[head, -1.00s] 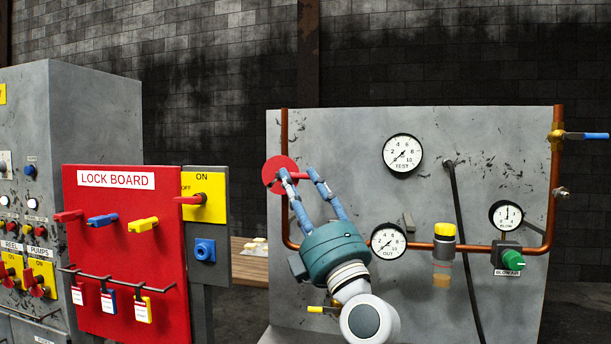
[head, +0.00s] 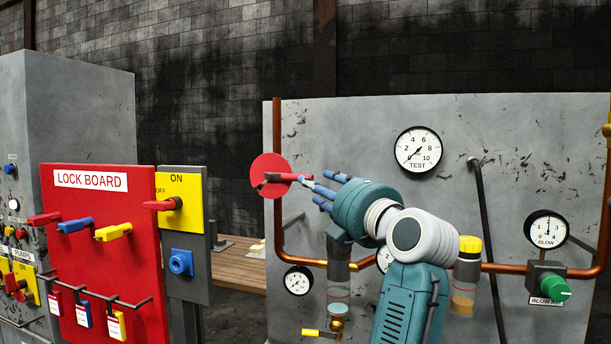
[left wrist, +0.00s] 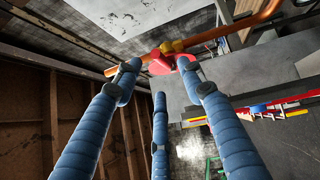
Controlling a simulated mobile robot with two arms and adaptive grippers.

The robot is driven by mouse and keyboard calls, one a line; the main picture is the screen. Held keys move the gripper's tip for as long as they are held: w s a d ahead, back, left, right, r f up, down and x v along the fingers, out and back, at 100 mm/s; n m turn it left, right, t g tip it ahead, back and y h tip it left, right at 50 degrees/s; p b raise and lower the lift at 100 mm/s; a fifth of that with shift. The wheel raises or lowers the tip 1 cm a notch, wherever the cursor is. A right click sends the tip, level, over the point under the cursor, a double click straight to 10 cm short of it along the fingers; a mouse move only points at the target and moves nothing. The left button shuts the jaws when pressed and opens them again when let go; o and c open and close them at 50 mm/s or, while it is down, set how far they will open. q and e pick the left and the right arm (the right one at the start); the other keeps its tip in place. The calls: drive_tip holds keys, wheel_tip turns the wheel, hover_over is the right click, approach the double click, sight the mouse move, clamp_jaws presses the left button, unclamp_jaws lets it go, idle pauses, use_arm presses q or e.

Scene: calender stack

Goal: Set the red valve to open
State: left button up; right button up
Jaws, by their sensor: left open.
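The red valve has a round red plate (head: 267,166) at the left copper pipe of the grey panel. Its red lever (head: 290,177) lies about level, its free end pointing right. My left gripper (head: 312,190) is at the lever's free end, coming from the right with its blue fingers pointing left. The fingers are open; whether they touch the lever is unclear. In the left wrist view, red valve parts (left wrist: 160,64) show between and just beyond the two front fingertips of my left gripper (left wrist: 158,70). My right gripper is not in view.
The red lock board (head: 105,235) and a yellow switch plate (head: 181,200) stand left of the panel. The panel carries a test gauge (head: 418,149), a green knob (head: 555,288) and copper pipes. My arm covers the panel's lower middle.

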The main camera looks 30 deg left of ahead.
sight(297, 176)
use_arm(q)
drive_tip(key=shift+s+p+x, duration=0.15)
drive_tip(key=shift+p+x, duration=0.45)
drive_tip(key=shift+x, duration=1.75)
drive_tip(key=shift+s+p+x, duration=0.2)
drive_tip(key=shift+p+x, duration=0.4)
drive_tip(key=shift+x, duration=1.8)
drive_tip(key=shift+a+r, duration=0.1)
drive_tip(key=shift+r, duration=0.1)
clamp_jaws()
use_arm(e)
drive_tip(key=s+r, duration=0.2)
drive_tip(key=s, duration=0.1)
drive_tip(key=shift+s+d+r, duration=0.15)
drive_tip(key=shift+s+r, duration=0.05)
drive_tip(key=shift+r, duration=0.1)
